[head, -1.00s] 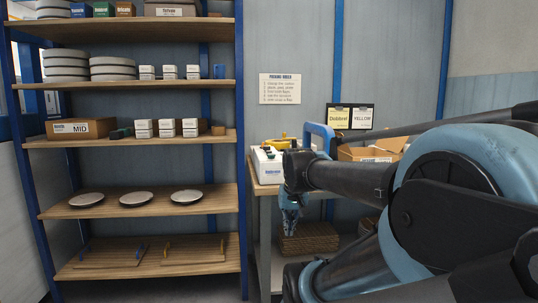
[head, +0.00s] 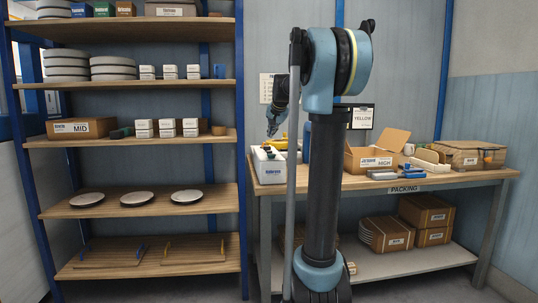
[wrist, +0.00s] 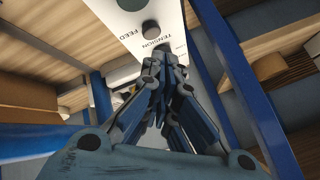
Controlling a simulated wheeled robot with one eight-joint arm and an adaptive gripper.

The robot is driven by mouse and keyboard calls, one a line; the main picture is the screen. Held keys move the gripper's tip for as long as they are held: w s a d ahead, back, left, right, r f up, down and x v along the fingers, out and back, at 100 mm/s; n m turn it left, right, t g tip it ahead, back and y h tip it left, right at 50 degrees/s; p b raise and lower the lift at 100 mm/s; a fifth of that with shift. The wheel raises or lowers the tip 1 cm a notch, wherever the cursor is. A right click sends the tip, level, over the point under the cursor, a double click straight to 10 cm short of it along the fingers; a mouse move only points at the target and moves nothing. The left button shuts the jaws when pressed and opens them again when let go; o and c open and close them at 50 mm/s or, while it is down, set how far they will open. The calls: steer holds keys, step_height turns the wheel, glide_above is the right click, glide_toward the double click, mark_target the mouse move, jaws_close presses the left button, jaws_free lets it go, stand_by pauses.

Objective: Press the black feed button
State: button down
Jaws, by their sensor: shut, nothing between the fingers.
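A white machine (head: 268,166) stands at the left end of the packing table. In the wrist view its white panel (wrist: 113,45) carries the words FEED and TENSION. A round black button (wrist: 131,4) is at the top edge of that view, partly cut off; I take it for the feed button. A dark round knob (wrist: 151,29) sits near the word TENSION. My gripper (head: 272,133) is above the machine, pointing down. It is shut and empty in the wrist view (wrist: 164,58), its tips overlapping the panel near TENSION; contact cannot be told.
A shelf rack (head: 238,150) with plates and boxes stands close at the left of the machine. My arm hides part of the table.

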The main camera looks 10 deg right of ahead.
steer(key=w+r+m, duration=0.1)
steer(key=w+r, duration=0.1)
steer(key=w, duration=0.5)
steer(key=shift+d+r+t, duration=0.25)
steer(key=shift+r+t, duration=0.05)
steer(key=shift+t, duration=0.1)
steer(key=shift+f, duration=4.4)
steer(key=shift+s+f, duration=0.15)
steer(key=shift+f, duration=0.75)
steer(key=shift+r, duration=0.95)
steer(key=shift+r, duration=2.55)
